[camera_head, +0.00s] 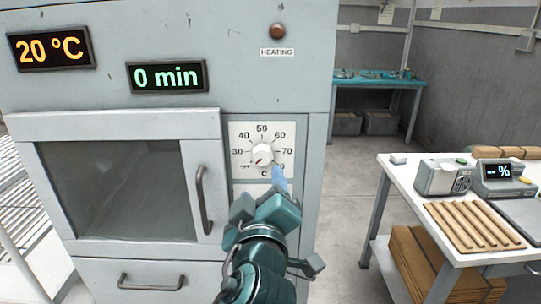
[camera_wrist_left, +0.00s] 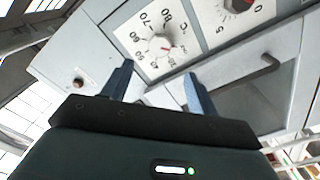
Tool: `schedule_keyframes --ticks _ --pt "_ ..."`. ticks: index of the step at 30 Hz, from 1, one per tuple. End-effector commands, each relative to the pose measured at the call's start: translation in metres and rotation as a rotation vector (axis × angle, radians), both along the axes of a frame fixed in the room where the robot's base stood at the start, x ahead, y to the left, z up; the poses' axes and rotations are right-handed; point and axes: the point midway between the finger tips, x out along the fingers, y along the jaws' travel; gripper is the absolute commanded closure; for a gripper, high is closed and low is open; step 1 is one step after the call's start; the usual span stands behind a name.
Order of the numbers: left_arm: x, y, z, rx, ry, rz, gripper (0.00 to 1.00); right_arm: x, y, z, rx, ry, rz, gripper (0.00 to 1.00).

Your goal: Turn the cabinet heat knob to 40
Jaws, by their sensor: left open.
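The cabinet heat knob (camera_head: 262,154) is white and round, on a white dial plate marked in °C. Its red pointer points to the lower left, near the low end of the scale. The temperature display (camera_head: 51,48) reads 20 °C. My left gripper (camera_head: 279,178) is just below and right of the knob, partly covering the dial's lower right corner. In the left wrist view the knob (camera_wrist_left: 160,46) lies beyond the two open, empty fingers (camera_wrist_left: 159,84), apart from them. My right gripper is out of view.
A time display (camera_head: 166,77) reads 0 min. The cabinet door handle (camera_head: 204,199) stands out left of my arm. A second dial knob (camera_wrist_left: 238,4) shows in the left wrist view. A white table (camera_head: 404,173) with wooden strips stands at the right.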

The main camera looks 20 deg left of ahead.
Motion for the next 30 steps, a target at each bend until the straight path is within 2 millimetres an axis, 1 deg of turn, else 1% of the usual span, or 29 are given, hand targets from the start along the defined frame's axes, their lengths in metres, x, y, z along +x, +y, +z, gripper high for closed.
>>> schedule_keyframes --ticks 1,9,12,15,21,28,29,30 --pt "0.011 0.004 0.004 0.008 -0.001 0.004 0.41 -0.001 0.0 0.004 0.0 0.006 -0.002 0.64" --pt "0.066 0.02 0.004 0.009 0.0 0.003 0.41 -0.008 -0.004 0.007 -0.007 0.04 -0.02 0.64" --pt "0.082 0.025 0.003 0.007 0.001 0.003 0.41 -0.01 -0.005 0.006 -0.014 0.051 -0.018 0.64" --pt "0.094 0.027 0.002 0.005 0.001 0.001 0.41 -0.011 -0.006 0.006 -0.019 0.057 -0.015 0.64" --pt "0.104 0.031 0.0 0.003 0.001 0.0 0.41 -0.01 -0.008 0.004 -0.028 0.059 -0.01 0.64" --pt "0.105 0.031 0.0 0.003 0.002 -0.001 0.41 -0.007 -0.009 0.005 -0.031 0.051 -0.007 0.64" --pt "0.105 0.031 0.0 0.003 0.002 -0.001 0.42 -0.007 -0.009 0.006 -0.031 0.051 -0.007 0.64" --pt "0.105 0.03 0.0 0.003 0.002 -0.001 0.45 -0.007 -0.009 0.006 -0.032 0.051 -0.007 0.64"
